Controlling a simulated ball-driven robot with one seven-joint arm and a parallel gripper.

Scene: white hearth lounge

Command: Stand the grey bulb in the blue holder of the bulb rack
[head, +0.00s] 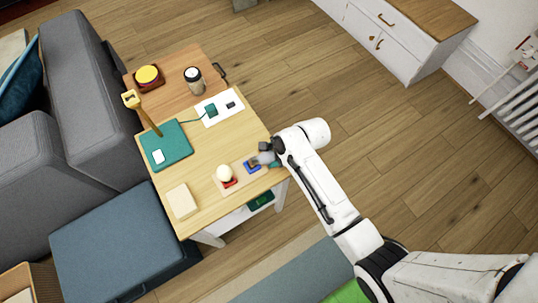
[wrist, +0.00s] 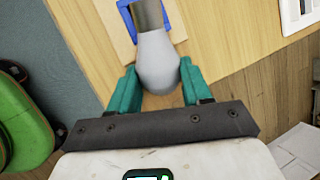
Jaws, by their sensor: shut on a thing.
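The grey bulb (wrist: 158,62) is between the teal fingers of my gripper (wrist: 159,72), which is shut on its rounded glass. Its darker base (wrist: 148,14) points away from my gripper, over the blue holder (wrist: 178,22). Whether the base is inside the holder or just above it, I cannot tell. In the head view the blue holder (head: 250,168) is at the right end of the pale bulb rack (head: 239,174), with my gripper (head: 267,159) right beside it. A white bulb (head: 224,173) stands in the red holder (head: 229,184) of the same rack.
The table's right edge is close to my gripper.

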